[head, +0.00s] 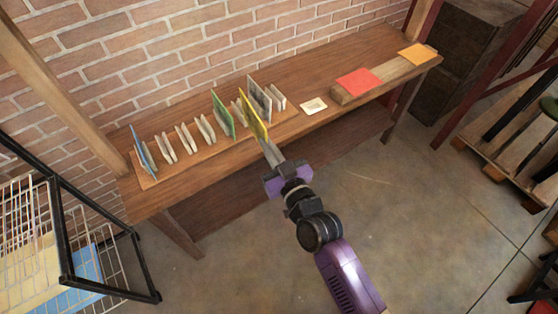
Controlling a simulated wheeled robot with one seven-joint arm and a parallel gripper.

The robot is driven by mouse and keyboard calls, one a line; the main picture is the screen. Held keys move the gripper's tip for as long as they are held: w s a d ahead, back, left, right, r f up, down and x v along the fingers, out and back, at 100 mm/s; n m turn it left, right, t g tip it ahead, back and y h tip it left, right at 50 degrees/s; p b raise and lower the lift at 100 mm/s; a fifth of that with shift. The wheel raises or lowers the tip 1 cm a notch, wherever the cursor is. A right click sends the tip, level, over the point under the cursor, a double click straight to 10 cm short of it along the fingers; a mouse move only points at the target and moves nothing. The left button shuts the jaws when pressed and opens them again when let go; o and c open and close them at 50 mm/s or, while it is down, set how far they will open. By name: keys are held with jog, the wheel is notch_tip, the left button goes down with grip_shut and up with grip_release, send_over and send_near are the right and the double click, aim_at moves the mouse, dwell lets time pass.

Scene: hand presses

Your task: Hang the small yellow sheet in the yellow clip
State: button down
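The small yellow sheet (254,118) stands upright, on edge, over the right part of the clip row. My gripper (267,145) meets its near edge, and its fingers look closed together on that edge. The sheet lies between a green sheet (223,114) on the left and a grey sheet (260,100) on the right. A pale clip (239,112) shows just left of the yellow sheet. I cannot make out which clip is yellow, nor whether the sheet's lower edge sits inside a clip.
The clips stand on a wooden strip (152,181) on the bench (310,82). A blue sheet (138,148) stands at its left end, with several bare clips (184,138) between. Red (359,82) and orange (417,52) sheets lie on a raised board. A small card (313,105) lies nearby.

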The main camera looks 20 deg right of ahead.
jog(key=w+a+r+y+p, duration=0.1)
jog(key=w+r, duration=0.2)
jog(key=r, duration=0.2)
jog(key=w+a+r, duration=0.1)
jog(key=w+r, duration=0.2)
jog(key=r, duration=0.3)
jog(key=w+d+r+n+p, duration=0.1)
jog(key=w+d+r+p, duration=0.15)
jog(key=r, duration=1.35)
jog(key=w+d+r+p, duration=0.2)
jog(key=d+r, duration=0.1)
jog(key=r, duration=1.3)
jog(key=w+a+r, duration=0.1)
jog(key=w+r, duration=0.1)
jog(key=w, duration=0.4)
jog(key=w+a+r, duration=0.1)
jog(key=w+a, duration=0.1)
jog(key=w, duration=0.3)
jog(key=shift+w+r+y, duration=0.35)
jog(key=shift+w+y, duration=0.05)
jog(key=shift+a, duration=0.1)
jog(key=shift+r, duration=0.35)
jog(key=shift+r, duration=0.7)
jog(key=shift+r, duration=0.35)
